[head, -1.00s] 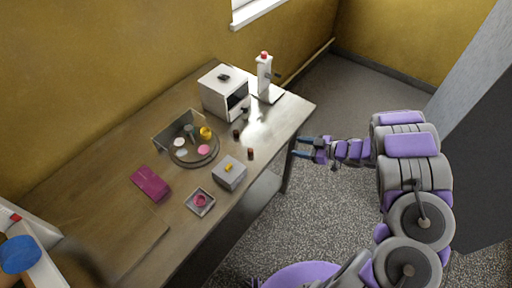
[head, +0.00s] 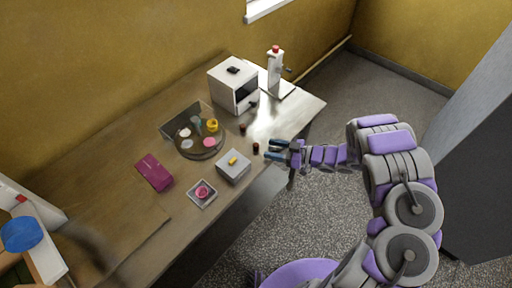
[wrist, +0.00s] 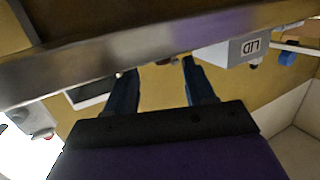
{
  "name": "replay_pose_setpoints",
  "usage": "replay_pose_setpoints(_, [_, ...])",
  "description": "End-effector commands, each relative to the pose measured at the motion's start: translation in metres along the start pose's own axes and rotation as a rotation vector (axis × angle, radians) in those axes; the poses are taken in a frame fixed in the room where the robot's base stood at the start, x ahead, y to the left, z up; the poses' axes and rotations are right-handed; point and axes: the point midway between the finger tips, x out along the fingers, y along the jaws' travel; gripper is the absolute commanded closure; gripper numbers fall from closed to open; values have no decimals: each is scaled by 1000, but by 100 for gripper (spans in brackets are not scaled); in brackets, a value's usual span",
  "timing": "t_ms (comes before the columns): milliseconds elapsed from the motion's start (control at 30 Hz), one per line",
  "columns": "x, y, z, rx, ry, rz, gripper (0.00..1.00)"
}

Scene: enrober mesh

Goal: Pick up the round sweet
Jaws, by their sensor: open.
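A round dark tray (head: 200,148) on the table holds a white disc (head: 186,132), a pink disc (head: 209,142), a yellow piece (head: 212,125) and a grey-green upright piece (head: 197,123). Another pink round piece (head: 202,192) lies in a small square tray (head: 193,201) near the front edge. I cannot tell which of these is the round sweet. My gripper (head: 271,149) is open and empty at the table's front edge, right of the round tray and apart from it. In the wrist view its blue fingers (wrist: 160,66) are spread, with no sweet visible between them.
Two small dark cylinders (head: 255,148) stand nearby. A white machine (head: 228,88), a dispenser (head: 274,70) and a magenta packet (head: 154,173) are also on the table.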

Motion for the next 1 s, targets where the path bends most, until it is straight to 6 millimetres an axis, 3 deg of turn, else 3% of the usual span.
replay_pose_setpoints(600, [62,-3,-7,1,-6,-2,46])
replay_pose_setpoints(933, [67,-2,-8,0,-5,0,46])
replay_pose_setpoints(1000, [68,-2,-8,0,-6,0,52])
